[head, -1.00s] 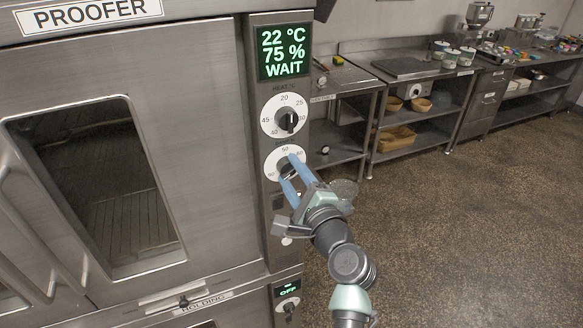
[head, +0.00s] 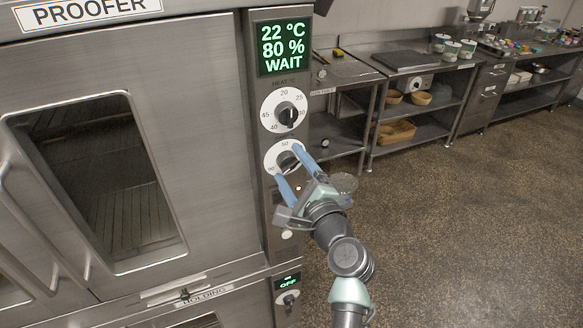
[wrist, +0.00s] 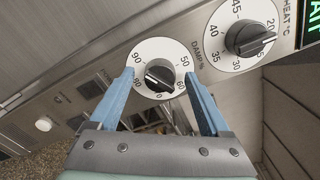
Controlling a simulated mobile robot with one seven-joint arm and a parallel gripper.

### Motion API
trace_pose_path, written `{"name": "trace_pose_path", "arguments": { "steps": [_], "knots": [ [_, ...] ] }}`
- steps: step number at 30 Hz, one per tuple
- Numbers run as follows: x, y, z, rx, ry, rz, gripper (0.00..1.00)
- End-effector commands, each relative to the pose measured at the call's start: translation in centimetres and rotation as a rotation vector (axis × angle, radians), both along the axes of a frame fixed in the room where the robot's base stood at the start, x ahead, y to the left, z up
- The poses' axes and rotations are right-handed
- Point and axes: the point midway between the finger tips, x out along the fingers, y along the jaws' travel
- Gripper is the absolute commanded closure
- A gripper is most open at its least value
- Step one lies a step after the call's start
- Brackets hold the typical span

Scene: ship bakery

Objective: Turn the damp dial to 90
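The damp dial (head: 287,159) is a white disc with a dark knob on the proofer's control strip, below the heat dial. In the wrist view the damp dial (wrist: 150,48) shows marks from 50 to 90, and its black knob (wrist: 160,77) sits tilted. My gripper (head: 292,170) has its two blue fingers spread either side of the knob, with gaps between them and the knob in the wrist view (wrist: 158,74). It is open and holds nothing. The green display (head: 284,48) reads 22 °C, 80 % and WAIT.
The heat dial (head: 284,111) is just above the damp dial. The proofer door (head: 195,110) with its window is to the left. A small lower dial (head: 287,299) sits under an OFF display. Steel benches (head: 400,75) stand at the back right, with open floor in front.

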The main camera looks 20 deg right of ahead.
Motion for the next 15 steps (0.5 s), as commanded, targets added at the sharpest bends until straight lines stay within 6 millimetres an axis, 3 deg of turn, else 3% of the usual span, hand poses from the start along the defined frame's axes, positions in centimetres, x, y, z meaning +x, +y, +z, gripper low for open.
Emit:
{"name": "trace_pose_path", "arguments": {
  "steps": [8,15],
  "knots": [
    [-0.1,0.0,0.0,-0.002,0.0,0.0,0.2],
    [-2.7,-0.1,-0.3,-0.003,0.001,-0.002,0.2]
  ]
}}
